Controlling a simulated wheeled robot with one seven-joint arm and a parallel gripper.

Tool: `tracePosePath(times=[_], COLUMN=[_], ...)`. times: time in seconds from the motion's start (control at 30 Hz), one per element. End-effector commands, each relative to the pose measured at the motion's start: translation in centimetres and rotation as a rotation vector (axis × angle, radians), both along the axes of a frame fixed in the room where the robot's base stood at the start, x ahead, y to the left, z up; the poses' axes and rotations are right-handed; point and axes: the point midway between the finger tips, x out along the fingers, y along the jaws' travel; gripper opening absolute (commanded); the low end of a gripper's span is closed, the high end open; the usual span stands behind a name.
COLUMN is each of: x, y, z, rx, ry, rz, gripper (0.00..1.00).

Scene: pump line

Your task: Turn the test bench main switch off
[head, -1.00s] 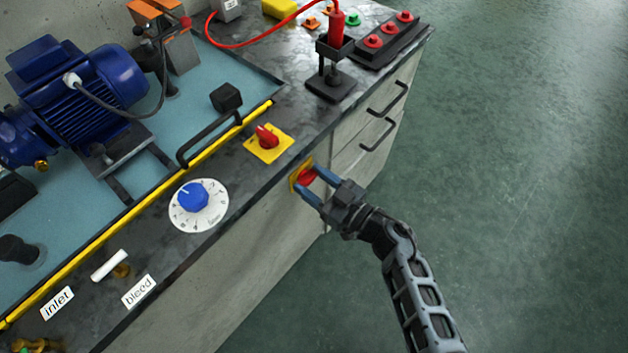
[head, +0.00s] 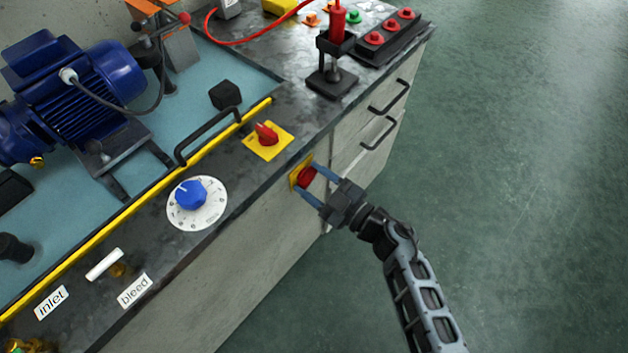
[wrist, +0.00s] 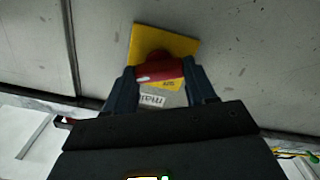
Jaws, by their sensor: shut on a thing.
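The main switch is a red knob (head: 307,178) on a yellow plate (head: 296,172) on the bench's front face. In the wrist view the red handle (wrist: 159,71) stands out from the yellow plate (wrist: 178,45), with a partly covered label reading "main" (wrist: 152,99) by it. My gripper (head: 311,184) reaches the front face from the right, its blue fingers on either side of the knob. In the wrist view my gripper (wrist: 163,80) is shut on the handle, one finger at each end. The fingers hide the handle's ends.
A second red switch (head: 267,135) on a yellow plate sits on the bench top above. A blue dial (head: 191,193) is left of it. Drawer handles (head: 378,133) stick out just right of my gripper. The floor (head: 520,200) at the right is clear.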

Motion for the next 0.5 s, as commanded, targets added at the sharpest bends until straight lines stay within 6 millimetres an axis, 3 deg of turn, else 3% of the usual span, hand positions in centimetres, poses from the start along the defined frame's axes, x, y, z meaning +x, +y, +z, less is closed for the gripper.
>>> tracePosePath(times=[0.5], x=[-0.11], y=[-0.05], z=[-0.38], rx=[-0.303], ry=[-0.386], rz=[-0.003], gripper=[0.25])
